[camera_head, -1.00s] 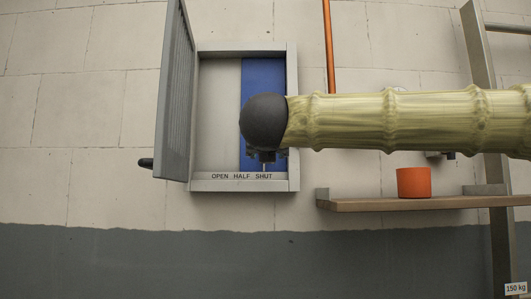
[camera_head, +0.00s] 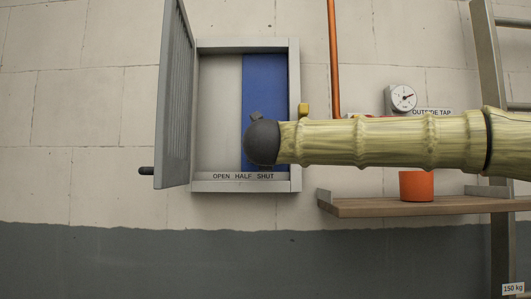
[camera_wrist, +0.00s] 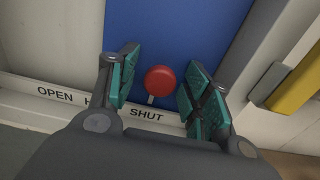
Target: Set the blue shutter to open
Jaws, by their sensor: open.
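The blue shutter (camera_head: 263,80) is a flat panel in the right half of an open grey wall box (camera_head: 295,120), above the word SHUT. The left half above OPEN is a bare pale back. In the wrist view the blue shutter (camera_wrist: 185,30) carries a round red knob (camera_wrist: 160,80) low down, with a small pale pointer under it towards SHUT. My gripper (camera_wrist: 162,86) is open, with teal finger pads on both sides of the knob, apparently not touching it. In the head view my wrist hides the knob and most of the fingers.
The box's grey door (camera_head: 174,100) stands swung open to the left. A yellow part (camera_wrist: 298,92) sits just right of the box. An orange pipe (camera_head: 334,60), a dial (camera_head: 403,97) and a shelf (camera_head: 440,207) with an orange pot (camera_head: 416,186) are further right.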

